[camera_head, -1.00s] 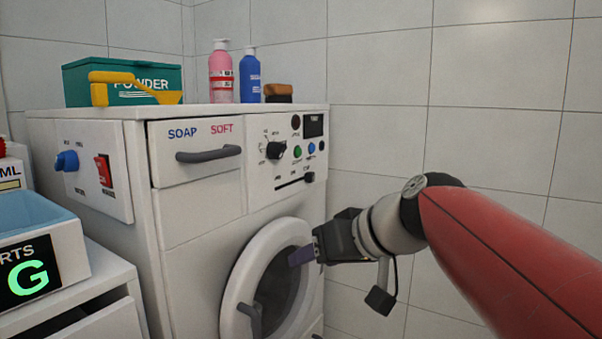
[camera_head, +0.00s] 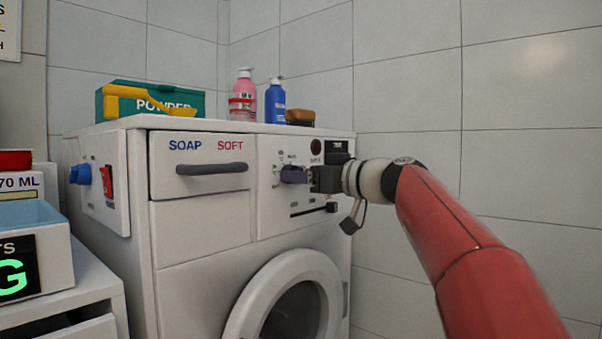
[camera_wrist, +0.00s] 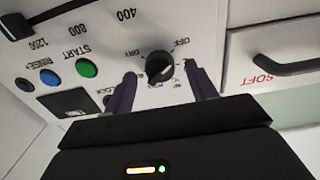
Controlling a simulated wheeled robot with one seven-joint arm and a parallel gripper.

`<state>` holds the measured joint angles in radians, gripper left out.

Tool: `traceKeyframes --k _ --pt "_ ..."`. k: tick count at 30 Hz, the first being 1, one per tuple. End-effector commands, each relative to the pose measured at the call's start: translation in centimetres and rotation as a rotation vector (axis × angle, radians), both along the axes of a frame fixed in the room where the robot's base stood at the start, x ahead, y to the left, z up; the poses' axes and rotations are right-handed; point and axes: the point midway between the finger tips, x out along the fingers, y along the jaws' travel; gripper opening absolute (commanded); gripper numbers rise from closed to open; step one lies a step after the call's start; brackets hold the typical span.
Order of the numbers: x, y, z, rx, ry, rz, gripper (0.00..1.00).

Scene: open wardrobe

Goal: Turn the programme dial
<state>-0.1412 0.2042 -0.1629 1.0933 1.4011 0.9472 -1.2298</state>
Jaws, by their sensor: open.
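The programme dial (camera_wrist: 159,67) is a round black knob with a light pointer mark, on the white control panel, with printed labels around it. In the wrist view it sits between and a little beyond the two fingers of my gripper (camera_wrist: 163,88). The fingers are open, one on each side of the dial; I cannot tell whether either touches it. The washing machine (camera_head: 200,235) stands against the tiled wall.
Beside the dial are a green start button (camera_wrist: 87,69), a blue button (camera_wrist: 50,77) and a slider (camera_wrist: 17,25). The soap drawer handle (camera_head: 211,168) is to the left. Bottles (camera_head: 275,103) and a powder box (camera_head: 190,104) stand on top. The round door (camera_head: 290,300) is below.

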Motion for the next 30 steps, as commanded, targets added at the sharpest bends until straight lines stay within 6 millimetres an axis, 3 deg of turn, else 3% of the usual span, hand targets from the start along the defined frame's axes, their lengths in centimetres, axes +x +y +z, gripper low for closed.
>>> traceKeyframes --k 12,23,30 --pt "0.78 0.99 -0.03 -0.001 0.001 -0.001 0.57" --pt "0.77 0.97 -0.04 -0.001 0.001 -0.001 0.12" --pt "0.77 0.94 -0.04 0.012 0.017 -0.002 0.12"
